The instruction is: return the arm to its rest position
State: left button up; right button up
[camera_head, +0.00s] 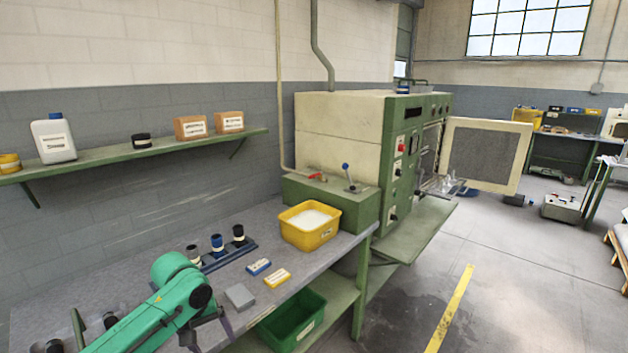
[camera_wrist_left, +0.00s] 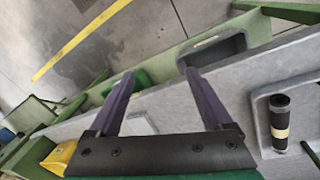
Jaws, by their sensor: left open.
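My left arm (camera_head: 158,312) is green and reaches in from the lower left, low over the front of the grey workbench (camera_head: 130,256). In the head view, the gripper is mostly hidden behind the arm, with dark parts showing near the bench's front edge. In the left wrist view, my left gripper (camera_wrist_left: 160,74) has two dark purple fingers spread wide apart with nothing held between them. My right arm and gripper do not show.
A grey block (camera_head: 239,297), blue box (camera_head: 259,267) and yellow box (camera_head: 278,277) lie near the arm. A rack (camera_head: 229,257) holds dark cylinders. A yellow bin (camera_head: 310,237) stands farther back. A green bin (camera_head: 291,325) sits below the bench.

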pick_arm(q)
jog(key=s+a+f+m+t, duration=0.1)
jog(key=s+a+f, duration=0.15)
jog(key=f, duration=1.15)
jog(key=s+a+f+t, duration=0.15)
jog(key=s+f, duration=0.25)
jog(key=f, duration=1)
jog(key=s+a+f+m+g+y, duration=0.1)
jog(key=s+a+f+m, duration=0.1)
jog(key=s+f, duration=0.85)
jog(key=s+d+f+m+g, duration=0.1)
jog(key=s+f+m, duration=0.1)
jog(key=s, duration=1)
jog(key=s+d+f+m+g, duration=0.1)
jog(key=s+f, duration=0.4)
jog(key=s, duration=0.8)
jog(key=shift+d+m+y, duration=0.3)
jog(key=shift+d+m, duration=0.05)
jog(key=shift+m, duration=0.35)
jog(key=shift+f, duration=0.1)
